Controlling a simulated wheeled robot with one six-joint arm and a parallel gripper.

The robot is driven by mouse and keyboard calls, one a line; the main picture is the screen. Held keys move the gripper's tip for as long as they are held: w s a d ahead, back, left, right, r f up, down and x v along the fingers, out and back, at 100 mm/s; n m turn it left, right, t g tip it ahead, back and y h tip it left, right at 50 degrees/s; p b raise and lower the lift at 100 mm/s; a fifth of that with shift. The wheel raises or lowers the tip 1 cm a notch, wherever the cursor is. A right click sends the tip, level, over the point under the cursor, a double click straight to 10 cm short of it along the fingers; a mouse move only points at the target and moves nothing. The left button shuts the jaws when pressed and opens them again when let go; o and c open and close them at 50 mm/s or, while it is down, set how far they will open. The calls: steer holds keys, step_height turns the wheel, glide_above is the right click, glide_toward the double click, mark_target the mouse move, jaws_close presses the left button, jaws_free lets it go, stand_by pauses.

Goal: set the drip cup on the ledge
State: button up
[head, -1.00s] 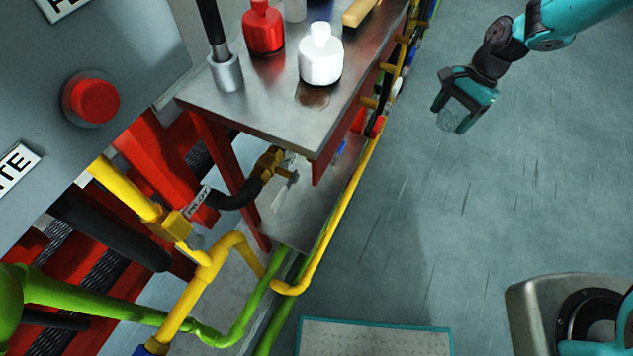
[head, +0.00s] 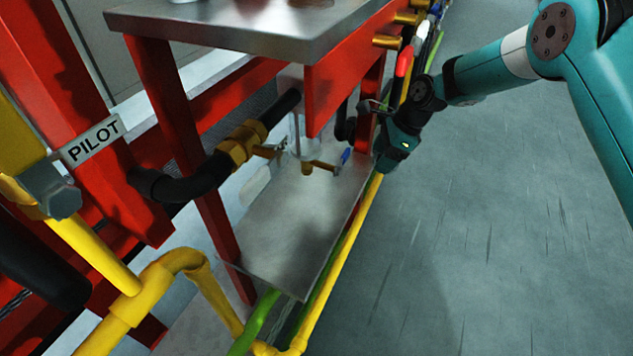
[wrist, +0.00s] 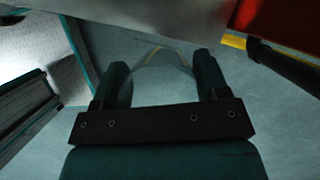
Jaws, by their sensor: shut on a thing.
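My gripper (head: 388,138) is beside the red leg at the right end of the stand, close to the level of the low metal ledge (head: 300,225). In the wrist view my gripper (wrist: 160,68) has its two fingers apart, with a faint, clear curved rim of the drip cup (wrist: 157,50) between them. The cup cannot be made out in the head view; the gripper and leg seem to cover it. The ledge is a flat grey plate under a brass valve (head: 305,172); the part of it that shows is bare.
A yellow pipe (head: 345,250) runs along the ledge's front edge. A black hose (head: 190,178) with brass fittings enters from the left. The floor on the right (head: 500,230) is clear.

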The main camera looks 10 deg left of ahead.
steer(key=b, duration=0.2)
glide_above(312, 174)
steer(key=d, duration=0.2)
steer(key=shift+a, duration=0.15)
steer(key=shift+f+b, duration=0.8)
steer(key=shift+f, duration=0.9)
steer(key=shift+f, duration=0.15)
steer(key=o, duration=0.9)
steer(key=shift+r, duration=0.25)
steer(key=shift+r+p, duration=0.45)
steer(key=shift+r, duration=0.15)
steer(key=d, duration=0.4)
steer(key=d+p, duration=0.1)
steer(key=d, duration=0.7)
steer(key=shift+w+d+f+p, duration=0.2)
steer(key=shift+w+p, duration=0.1)
steer(key=shift+p, duration=0.1)
